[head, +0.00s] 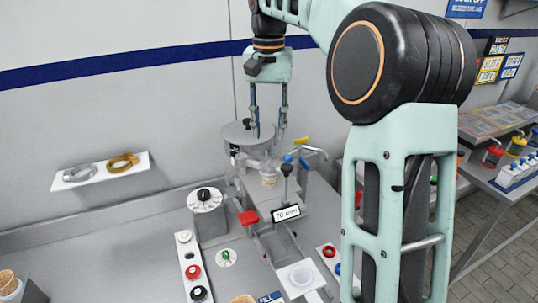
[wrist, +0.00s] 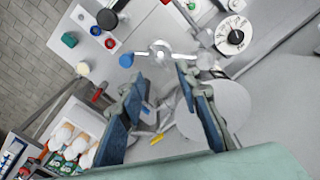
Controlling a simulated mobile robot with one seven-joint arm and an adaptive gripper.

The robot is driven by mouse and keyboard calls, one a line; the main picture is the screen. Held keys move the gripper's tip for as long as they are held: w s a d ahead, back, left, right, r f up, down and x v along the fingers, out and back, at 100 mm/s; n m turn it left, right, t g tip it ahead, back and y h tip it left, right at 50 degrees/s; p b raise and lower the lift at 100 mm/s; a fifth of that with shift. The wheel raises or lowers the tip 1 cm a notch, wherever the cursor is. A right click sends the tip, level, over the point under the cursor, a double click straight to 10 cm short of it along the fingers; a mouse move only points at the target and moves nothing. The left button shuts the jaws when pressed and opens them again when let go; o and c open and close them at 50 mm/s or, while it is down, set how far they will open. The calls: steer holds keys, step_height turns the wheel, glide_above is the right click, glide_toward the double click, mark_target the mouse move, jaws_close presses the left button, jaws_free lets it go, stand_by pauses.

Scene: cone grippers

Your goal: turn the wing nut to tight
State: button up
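My gripper (head: 268,130) is open and empty, its two fingers apart and pointing down above the grey machine with the round lid (head: 238,131). In the wrist view my gripper (wrist: 160,78) shows the fingertips spread, with nothing between the pads. A silver hub with arms (wrist: 160,52) lies just beyond the fingertips. A blue knob (wrist: 127,60) is left of it. I cannot tell which part is the wing nut. Small blue (wrist: 147,108) and yellow (wrist: 157,138) parts show between the fingers. The machine's fittings are partly hidden behind the fingers.
A wall shelf (head: 70,184) holds a grey ring and a gold ring (head: 123,162). A dial drum (head: 206,199), a button panel (head: 187,238), a red knob (head: 248,217) and a "70" sign plate (head: 287,213) stand near the machine. A side table is at the right.

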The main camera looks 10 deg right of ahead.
mark_target(269, 159)
step_height(269, 159, down, 8)
steer(key=shift+r, duration=0.1)
steer(key=shift+c, duration=0.2)
jaws_close()
